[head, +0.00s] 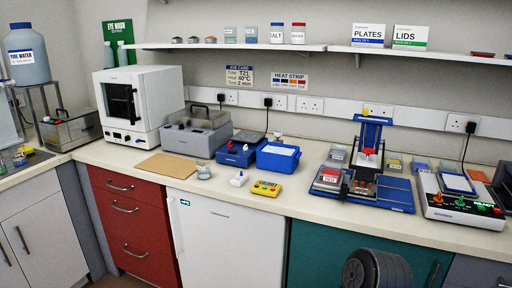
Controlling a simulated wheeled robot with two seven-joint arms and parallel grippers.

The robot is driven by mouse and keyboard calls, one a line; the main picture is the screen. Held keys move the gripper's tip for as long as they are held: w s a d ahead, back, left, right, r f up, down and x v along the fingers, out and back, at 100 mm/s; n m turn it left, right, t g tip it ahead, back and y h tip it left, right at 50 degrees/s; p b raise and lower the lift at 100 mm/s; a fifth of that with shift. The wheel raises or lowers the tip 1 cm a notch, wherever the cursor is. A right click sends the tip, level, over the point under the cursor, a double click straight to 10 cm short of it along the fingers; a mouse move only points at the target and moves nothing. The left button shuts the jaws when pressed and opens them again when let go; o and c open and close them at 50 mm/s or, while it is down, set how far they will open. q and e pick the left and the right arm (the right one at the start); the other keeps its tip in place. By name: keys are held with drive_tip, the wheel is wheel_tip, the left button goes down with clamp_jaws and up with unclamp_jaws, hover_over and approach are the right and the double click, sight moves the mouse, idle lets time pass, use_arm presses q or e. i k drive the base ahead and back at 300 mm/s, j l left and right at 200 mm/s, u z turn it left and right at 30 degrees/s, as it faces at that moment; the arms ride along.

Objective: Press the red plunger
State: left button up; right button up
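A blue upright frame (372,127) stands on a blue base on the right part of the bench. A small red part (368,151), which looks like the red plunger, sits in the middle of this frame above a grey-black block. It is small in the picture, so its exact shape and height are hard to tell. Neither of my grippers can be made out in the head view, and nothing is seen touching the red part.
A blue tub (278,157) and a yellow button box (266,189) stand further left. A shelf (420,50) runs above.

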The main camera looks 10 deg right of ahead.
sight(367, 151)
drive_tip(key=z, duration=1.2)
drive_tip(key=k, duration=0.05)
